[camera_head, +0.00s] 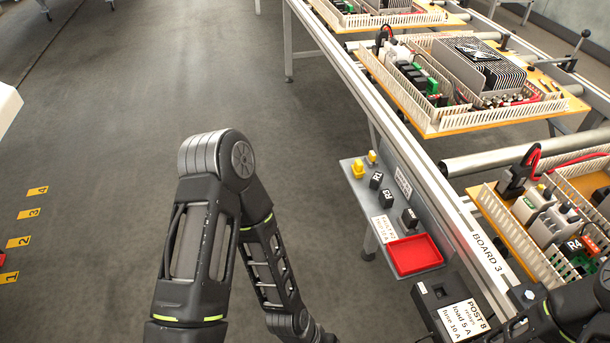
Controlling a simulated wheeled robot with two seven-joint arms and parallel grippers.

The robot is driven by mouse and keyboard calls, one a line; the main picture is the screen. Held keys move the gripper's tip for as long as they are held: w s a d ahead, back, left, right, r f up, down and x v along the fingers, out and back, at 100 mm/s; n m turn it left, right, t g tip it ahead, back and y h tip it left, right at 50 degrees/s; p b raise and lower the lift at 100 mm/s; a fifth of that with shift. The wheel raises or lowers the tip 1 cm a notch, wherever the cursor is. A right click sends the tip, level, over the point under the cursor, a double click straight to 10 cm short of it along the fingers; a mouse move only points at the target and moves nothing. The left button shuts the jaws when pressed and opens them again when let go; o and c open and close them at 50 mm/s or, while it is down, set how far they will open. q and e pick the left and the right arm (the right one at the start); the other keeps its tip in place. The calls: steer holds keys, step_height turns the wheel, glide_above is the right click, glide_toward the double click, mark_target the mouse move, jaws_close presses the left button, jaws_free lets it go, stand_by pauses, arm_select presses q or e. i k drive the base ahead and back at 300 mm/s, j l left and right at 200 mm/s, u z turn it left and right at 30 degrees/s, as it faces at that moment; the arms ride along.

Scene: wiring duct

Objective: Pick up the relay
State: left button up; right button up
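Several small black relay-like blocks with white labels stand on a narrow grey shelf (352,168) beside the rail. One block (376,180) appears marked R1, a second (387,198) sits nearer, and a third (410,217) stands by the red tray; the last two labels are hard to read. Another part marked R4 (573,245) sits on the board at right. My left arm bends down through the middle and leaves at the bottom edge, so its gripper is out of frame. My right arm shows at the bottom right corner; its gripper is not visible.
An empty red tray (415,255) lies at the shelf's near end. A black box labelled POST 8 (447,305) is below the tray. The BOARD 3 rail (487,252) separates the shelf from the wired boards.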

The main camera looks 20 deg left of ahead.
mark_target(376, 180)
steer(key=u, duration=0.25)
steer(key=z, duration=0.8)
steer(key=j+z, duration=1.05)
steer(key=z, duration=0.15)
steer(key=k+j+z, duration=0.15)
steer(key=z, duration=0.25)
steer(key=k+j, duration=0.2)
steer(key=j, duration=0.2)
steer(key=k+j+z, duration=0.1)
steer(key=j, duration=0.3)
steer(key=k+j+z, duration=0.1)
steer(key=k+j, duration=0.35)
steer(key=j, duration=0.25)
